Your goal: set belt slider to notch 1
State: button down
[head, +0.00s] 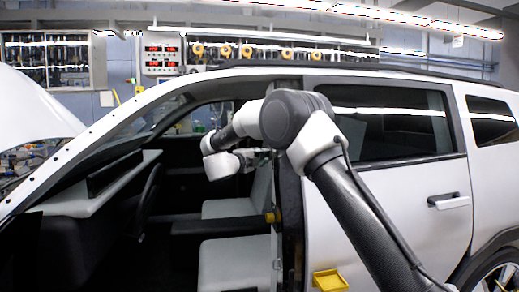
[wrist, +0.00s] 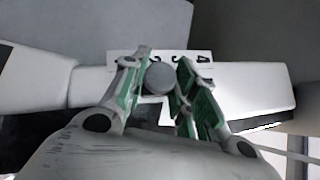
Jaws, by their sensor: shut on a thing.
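The belt slider's round grey knob (wrist: 160,77) is between the fingers of my gripper (wrist: 165,62) in the wrist view. The left green-padded finger lies against the knob, and the gripper is shut on it. I cannot read which notch the slider is in. In the head view my gripper (head: 262,154) reaches through the car's open doorway beside the dark door pillar (head: 291,200). The slider is too small or hidden to make out there.
The white car (head: 398,200) surrounds the doorway, with seats (head: 235,262) inside and a steering wheel (head: 150,195) to the left. A yellow bin (head: 329,280) is at the lower right of the doorway. A small yellow piece (head: 272,216) sits by the pillar.

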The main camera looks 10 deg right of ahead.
jog(key=f, duration=0.1)
jog(key=s+f, duration=0.1)
jog(key=f, duration=0.2)
jog(key=shift+s+f, duration=0.25)
jog(key=shift+f, duration=0.1)
jog(key=c, duration=1.1)
grip_release()
jog(key=shift+a+r, duration=0.1)
jog(key=v, duration=1.2)
